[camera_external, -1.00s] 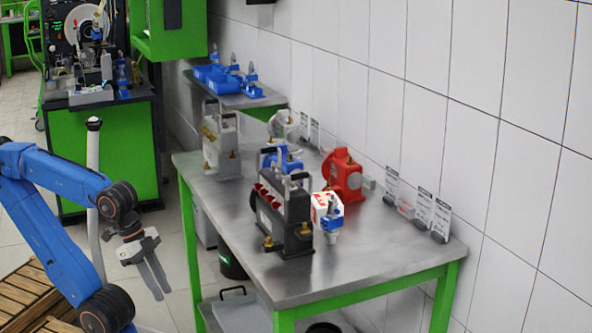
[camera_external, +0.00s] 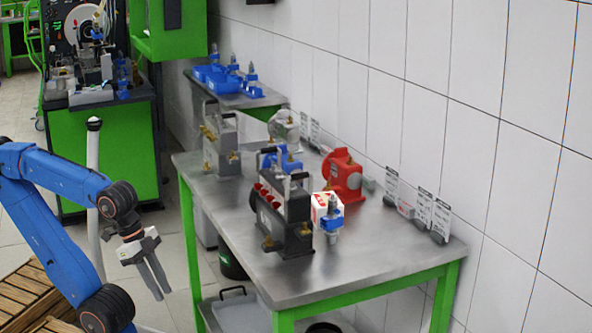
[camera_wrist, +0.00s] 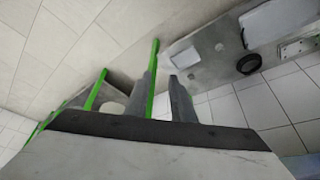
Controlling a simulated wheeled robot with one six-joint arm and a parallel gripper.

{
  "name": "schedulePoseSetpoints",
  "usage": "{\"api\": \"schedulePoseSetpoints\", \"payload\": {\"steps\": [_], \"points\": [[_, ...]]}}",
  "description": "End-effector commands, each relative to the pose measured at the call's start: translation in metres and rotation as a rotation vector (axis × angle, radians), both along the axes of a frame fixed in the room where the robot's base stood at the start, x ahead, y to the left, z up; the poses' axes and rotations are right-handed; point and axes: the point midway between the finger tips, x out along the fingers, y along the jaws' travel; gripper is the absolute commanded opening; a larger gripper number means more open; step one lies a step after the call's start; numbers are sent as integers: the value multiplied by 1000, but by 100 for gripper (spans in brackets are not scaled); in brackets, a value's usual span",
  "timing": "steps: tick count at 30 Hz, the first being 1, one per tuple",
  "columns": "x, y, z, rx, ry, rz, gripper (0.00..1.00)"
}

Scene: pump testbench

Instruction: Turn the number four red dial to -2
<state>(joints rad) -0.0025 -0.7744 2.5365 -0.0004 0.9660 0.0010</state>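A dark grey pump (camera_external: 290,222) with black handles stands upright on the steel table in the external view. No dial is visible in the wrist view.
The steel table (camera_external: 355,265) has green legs. A red pump (camera_external: 343,176), a red-and-white box (camera_external: 322,208) and a blue-topped fitting (camera_external: 331,226) stand near the dark pump. A light grey pump (camera_external: 221,145) stands behind. White label cards (camera_external: 423,207) line the wall edge. The front right tabletop is clear.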

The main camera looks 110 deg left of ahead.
Motion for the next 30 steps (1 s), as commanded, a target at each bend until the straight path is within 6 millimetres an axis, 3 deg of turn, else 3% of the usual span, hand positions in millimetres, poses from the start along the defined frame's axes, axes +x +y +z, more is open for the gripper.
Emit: {"api": "schedulePoseSetpoints", "payload": {"steps": [5, 14, 22, 26, 30], "points": [[-1, 6, -2, 97, 43, -115, 22], [9, 46, 11, 599, 256, -665, 22], [49, 68, 60, 1096, 480, -1118, 22], [75, 65, 95, 1345, 597, -1292, 22], [104, 48, 138, 1619, 737, -1432, 22]]}}
